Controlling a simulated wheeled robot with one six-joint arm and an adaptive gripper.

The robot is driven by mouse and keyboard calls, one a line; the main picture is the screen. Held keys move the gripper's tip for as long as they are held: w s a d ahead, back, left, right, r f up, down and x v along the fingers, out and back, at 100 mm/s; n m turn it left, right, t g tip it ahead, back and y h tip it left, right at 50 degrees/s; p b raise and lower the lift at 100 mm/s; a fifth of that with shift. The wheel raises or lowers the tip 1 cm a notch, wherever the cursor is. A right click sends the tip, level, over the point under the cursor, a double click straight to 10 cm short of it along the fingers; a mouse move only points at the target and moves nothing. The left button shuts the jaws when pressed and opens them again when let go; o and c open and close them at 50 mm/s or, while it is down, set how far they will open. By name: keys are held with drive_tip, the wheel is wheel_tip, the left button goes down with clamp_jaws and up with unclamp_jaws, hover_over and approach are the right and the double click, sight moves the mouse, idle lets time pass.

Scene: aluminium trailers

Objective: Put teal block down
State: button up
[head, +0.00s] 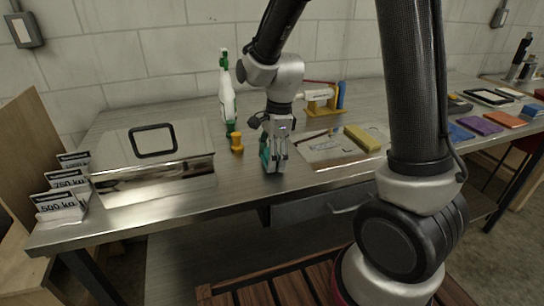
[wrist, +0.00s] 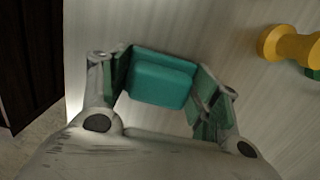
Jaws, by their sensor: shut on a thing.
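The teal block (wrist: 160,80) is between the two fingers of my gripper (wrist: 162,88) in the wrist view, with a finger against each side. In the head view, my gripper (head: 273,158) points down at the front part of the metal table (head: 240,190), and a bit of the teal block (head: 265,158) shows between the fingers. The block is low, close to the tabletop near the front edge. I cannot tell whether its underside touches the table.
A yellow knob-shaped piece (head: 237,142) stands just left of my gripper. A tray with a yellow block (head: 362,139) lies to the right. The table's front edge is close.

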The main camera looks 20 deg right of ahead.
drive_tip(key=shift+f, duration=0.1)
drive_tip(key=shift+f, duration=0.4)
drive_tip(key=shift+f, duration=0.1)
drive_tip(key=o, duration=1.2)
drive_tip(key=shift+c, duration=0.2)
